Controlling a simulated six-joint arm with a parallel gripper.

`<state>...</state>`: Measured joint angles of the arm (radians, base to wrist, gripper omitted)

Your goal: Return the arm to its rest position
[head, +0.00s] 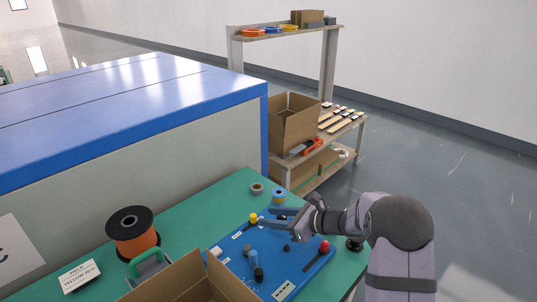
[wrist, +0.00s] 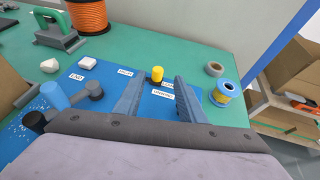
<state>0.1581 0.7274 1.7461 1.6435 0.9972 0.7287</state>
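My gripper (head: 268,216) reaches left from my arm over the blue control panel (head: 233,248). Its two fingers are apart with nothing held between them, as the wrist view also shows (wrist: 159,88). A yellow knob (head: 253,218) stands on the panel just beyond the fingertips. In the wrist view the yellow knob (wrist: 157,74) appears between the fingers, with a visible gap on both sides. I cannot tell how high the fingers are above the panel. My arm bends over the right edge of the green table (head: 185,213).
An orange cable spool (head: 134,238), a green-handled tool (head: 150,266) and an open cardboard box (head: 190,284) are at the left and front. A blue-and-yellow spool (head: 279,195) sits behind. A shelf (head: 290,161) stands beyond.

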